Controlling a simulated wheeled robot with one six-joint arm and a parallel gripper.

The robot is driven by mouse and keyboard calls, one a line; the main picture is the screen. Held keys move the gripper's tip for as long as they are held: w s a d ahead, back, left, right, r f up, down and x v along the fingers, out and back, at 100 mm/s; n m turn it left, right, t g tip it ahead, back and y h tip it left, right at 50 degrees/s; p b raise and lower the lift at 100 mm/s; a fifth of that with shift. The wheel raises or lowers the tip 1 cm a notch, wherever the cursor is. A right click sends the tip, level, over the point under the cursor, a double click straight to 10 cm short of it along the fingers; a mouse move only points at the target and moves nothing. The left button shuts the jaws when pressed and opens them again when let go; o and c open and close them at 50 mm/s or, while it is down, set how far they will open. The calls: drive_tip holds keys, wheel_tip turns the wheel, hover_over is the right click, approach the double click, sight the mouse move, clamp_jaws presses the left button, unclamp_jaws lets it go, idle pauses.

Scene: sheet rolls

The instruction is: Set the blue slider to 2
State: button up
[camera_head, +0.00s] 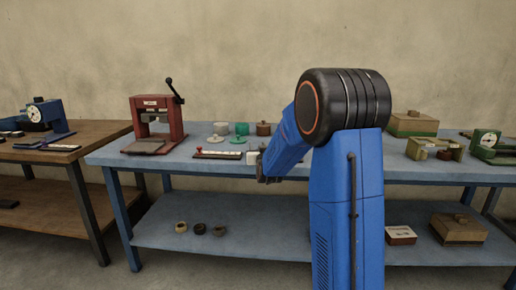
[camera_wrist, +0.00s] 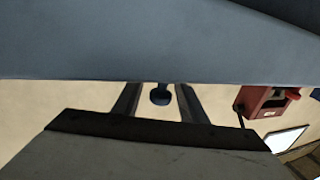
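In the wrist view, which looks upside down, a small dark blue knob (camera_wrist: 160,97) on a short stem shows between the two fingers of my gripper (camera_wrist: 157,86). I take it for the blue slider's knob. The fingers are apart, with a gap on each side of the knob. In the head view my gripper (camera_head: 264,178) is low at the front edge of the blue table (camera_head: 220,170). The blue slider is not visible there, and my arm covers that area. The number it stands at cannot be read.
A slider with a red knob (camera_head: 198,150) on a white scale (camera_head: 222,155) lies left of my gripper. A red press (camera_head: 157,120) with a black lever stands farther left.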

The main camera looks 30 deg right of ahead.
clamp_jaws()
drive_tip(key=shift+s+d, duration=0.6)
drive_tip(key=shift+d, duration=0.3)
drive_tip(key=shift+s+d, duration=0.55)
drive_tip(key=shift+d, duration=0.3)
drive_tip(key=shift+s+d, duration=0.6)
drive_tip(key=shift+d, duration=0.3)
unclamp_jaws()
drive_tip(key=v, duration=1.7)
drive_tip(key=shift+s, duration=0.2)
drive_tip(key=shift+a, duration=0.1)
